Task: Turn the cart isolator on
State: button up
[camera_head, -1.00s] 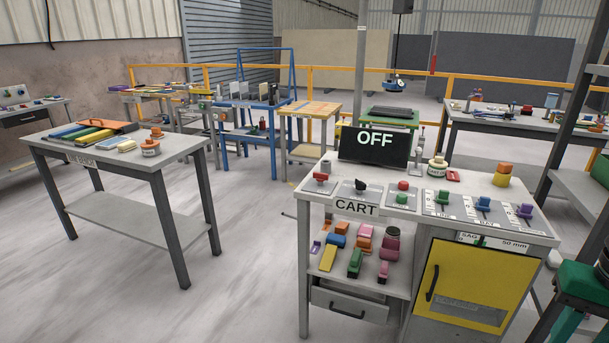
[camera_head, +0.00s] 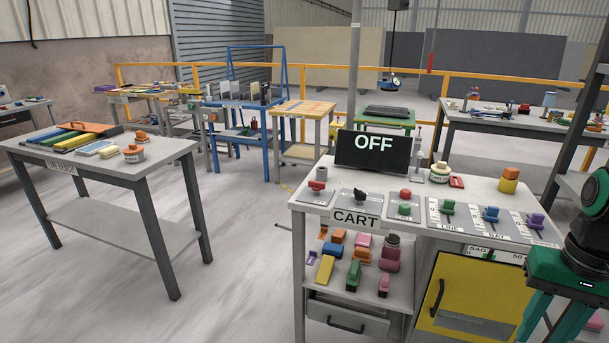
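The cart bench (camera_head: 470,186) stands at the right with a dark display (camera_head: 373,153) reading "OFF". A black rotary handle (camera_head: 361,195) sits on a grey plate just above the CART label (camera_head: 356,219); it looks like the isolator, but its markings are too small to read. My gripper (camera_head: 556,326) is at the lower right, in front of the bench and well away from the handle. Its green fingers are apart, their tips cut off by the frame edge.
Green, blue and purple sliders (camera_head: 490,217) line the bench's right side. A yellow cabinet door (camera_head: 470,300) and a shelf of coloured blocks are below. Another table (camera_head: 165,150) stands left, with open floor (camera_head: 240,270) between. A dark post rises at right.

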aim_at(317, 185)
jog(key=z, duration=0.05)
jog(key=i, duration=1.35)
jog(key=z, duration=0.05)
